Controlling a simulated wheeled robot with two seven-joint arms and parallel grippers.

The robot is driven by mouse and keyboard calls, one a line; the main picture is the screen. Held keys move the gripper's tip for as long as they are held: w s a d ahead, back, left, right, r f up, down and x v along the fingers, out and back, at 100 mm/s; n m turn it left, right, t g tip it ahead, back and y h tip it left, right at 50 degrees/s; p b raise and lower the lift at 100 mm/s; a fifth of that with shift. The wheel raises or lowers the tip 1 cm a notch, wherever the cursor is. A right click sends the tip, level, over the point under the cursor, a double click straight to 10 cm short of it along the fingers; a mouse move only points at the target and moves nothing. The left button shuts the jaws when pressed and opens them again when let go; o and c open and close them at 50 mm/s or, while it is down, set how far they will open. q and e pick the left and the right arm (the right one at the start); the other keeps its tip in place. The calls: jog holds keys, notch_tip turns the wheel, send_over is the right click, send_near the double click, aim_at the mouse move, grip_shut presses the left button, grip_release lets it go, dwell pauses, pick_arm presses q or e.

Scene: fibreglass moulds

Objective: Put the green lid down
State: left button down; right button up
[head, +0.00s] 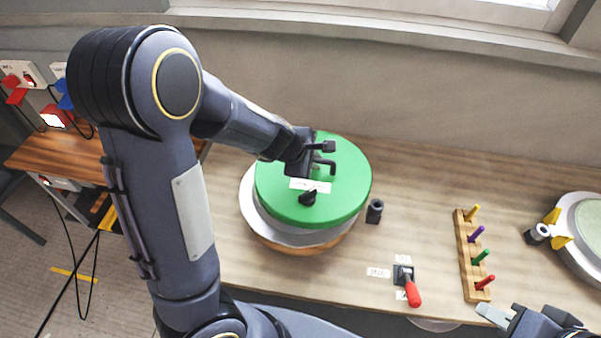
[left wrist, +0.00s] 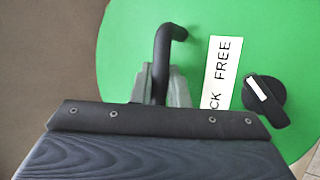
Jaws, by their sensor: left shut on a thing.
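The green lid (head: 340,200) is a thick round disc over a pale grey round mould (head: 259,221) on a wooden base. It sits off-centre toward the upper right, so the mould's rim shows at left and front. I cannot tell whether lid and mould touch. My left gripper (head: 312,160) is shut on the lid's black handle (head: 327,164), which also shows between the fingers in the left wrist view (left wrist: 165,50). A black knob (left wrist: 265,97) and a white label reading "CK FREE" (left wrist: 220,72) are on the lid. My right gripper (head: 520,319) is partly visible at the lower right; its opening is unclear.
A black cylinder (head: 374,211) stands close to the lid's right.

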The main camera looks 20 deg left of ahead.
pick_arm(q)
jog(key=a+f, duration=0.1)
jog(key=a+f+b, duration=0.1)
jog(key=f, duration=0.1)
jog(key=shift+w+a, duration=0.1)
jog(key=shift+a, duration=0.15)
jog(key=shift+a+f+b, duration=0.35)
jog(key=shift+a+f, duration=0.05)
jog(key=shift+f, duration=0.15)
jog(key=f+b, duration=0.1)
jog(key=f, duration=0.1)
jog(key=f+b, duration=0.1)
jog(key=shift+a+f+b, duration=0.2)
jog(key=shift+a+b, duration=0.05)
jog(key=shift+b, duration=0.1)
jog(key=c, duration=1.9)
grip_release()
jog(key=shift+f, duration=0.15)
jog(key=o, duration=0.5)
